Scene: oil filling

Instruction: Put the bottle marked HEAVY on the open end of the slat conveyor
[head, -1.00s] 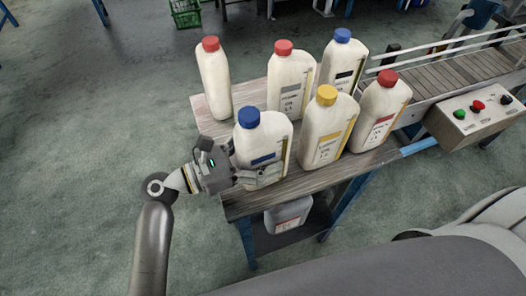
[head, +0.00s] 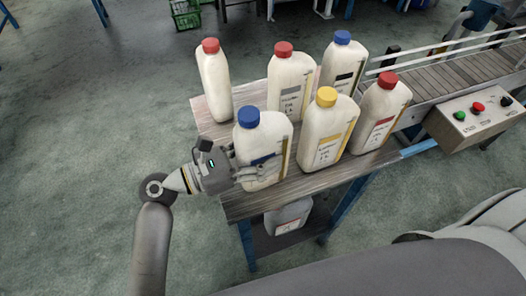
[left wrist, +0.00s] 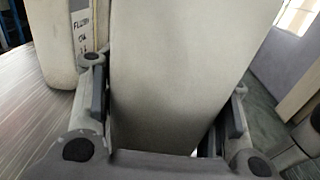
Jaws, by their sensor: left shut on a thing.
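My left gripper (head: 248,173) is shut on the front-left bottle (head: 262,138), a white one with a blue cap and a blue label stripe. The bottle stands upright at the table's left front. The fingers reach around its lower part and cover some of its label. In the left wrist view the pale bottle (left wrist: 190,60) fills the space between the fingers (left wrist: 168,115). I cannot read HEAVY on any label in the head view. The slat conveyor (head: 450,78) starts at the table's right side, behind the red-capped bottle. My right gripper is not in view.
Other bottles share the wooden table (head: 212,117): yellow-capped (head: 325,125), red-capped (head: 380,110), another red-capped (head: 290,80), blue-capped at back (head: 343,65), and red-capped at far left (head: 214,80). A control box (head: 475,120) sits beside the conveyor.

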